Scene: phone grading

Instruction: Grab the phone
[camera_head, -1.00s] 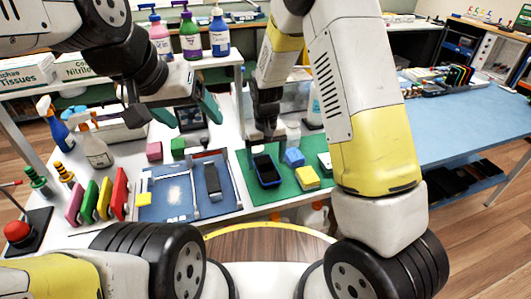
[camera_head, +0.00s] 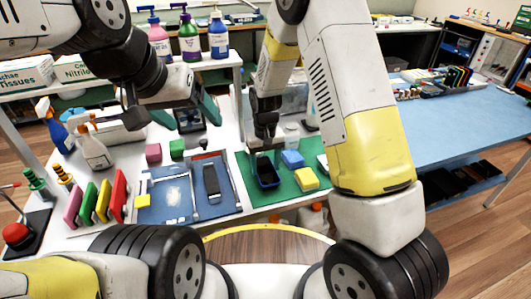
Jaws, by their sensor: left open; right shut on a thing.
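A dark, phone-shaped slab (camera_head: 211,178) lies flat in the right section of the blue tray (camera_head: 160,213). My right gripper (camera_head: 265,140) points down just above and behind a dark blue open bin (camera_head: 268,184) on the green mat (camera_head: 290,203). It is shut on a small dark thing; its own arm and fingers mostly hide it, so I cannot tell whether it is a phone. My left gripper (camera_head: 192,114) is open, with teal fingers, above the table behind the tray. It is apart from the slab.
Blue (camera_head: 292,159) and yellow (camera_head: 307,180) blocks stand right of the bin. The blue table (camera_head: 450,125) at right has free room.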

